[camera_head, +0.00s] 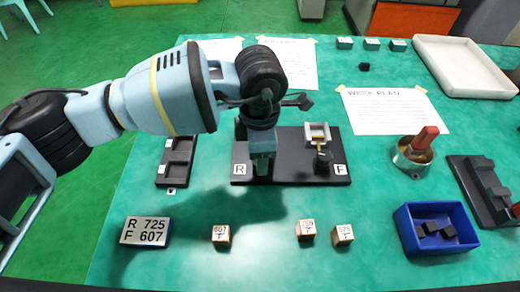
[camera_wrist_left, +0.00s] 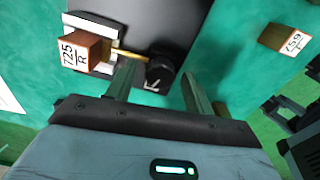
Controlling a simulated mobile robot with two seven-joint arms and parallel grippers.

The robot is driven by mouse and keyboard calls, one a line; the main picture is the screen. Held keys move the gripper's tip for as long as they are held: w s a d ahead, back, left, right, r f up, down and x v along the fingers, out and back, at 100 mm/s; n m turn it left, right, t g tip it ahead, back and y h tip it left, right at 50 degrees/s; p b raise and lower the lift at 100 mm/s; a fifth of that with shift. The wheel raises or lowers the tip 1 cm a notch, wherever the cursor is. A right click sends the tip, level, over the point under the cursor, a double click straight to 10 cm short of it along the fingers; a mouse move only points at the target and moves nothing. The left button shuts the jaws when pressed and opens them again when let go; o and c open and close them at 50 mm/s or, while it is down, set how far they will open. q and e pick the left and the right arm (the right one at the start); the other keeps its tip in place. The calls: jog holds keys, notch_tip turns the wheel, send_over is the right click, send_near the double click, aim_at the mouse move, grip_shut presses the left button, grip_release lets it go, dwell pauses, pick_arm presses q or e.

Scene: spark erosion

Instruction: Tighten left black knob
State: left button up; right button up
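The black base plate (camera_head: 290,178) carries an R label (camera_head: 239,169) at its left and an F label (camera_head: 340,170) at its right. My left gripper (camera_head: 262,172) points down over the R side and hides the left knob and clamp in the head view. In the left wrist view the left black knob (camera_wrist_left: 160,72) sits between the two spread fingers of my left gripper (camera_wrist_left: 158,92), with visible gaps. A brass rod (camera_wrist_left: 128,54) runs from it toward a brown block marked 725 R (camera_wrist_left: 85,50). The right black knob (camera_head: 322,160) stands below the right clamp (camera_head: 318,131).
Small marked blocks, including 607 (camera_head: 220,234) and 759 (camera_head: 306,230), stand along the front beside the R 725 F 607 sign (camera_head: 146,231). A blue bin (camera_head: 410,236) holds black pieces. A red-handled device (camera_head: 412,150) and white tray (camera_head: 465,92) are at right.

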pick_arm(q)
jog(key=shift+r, duration=3.9)
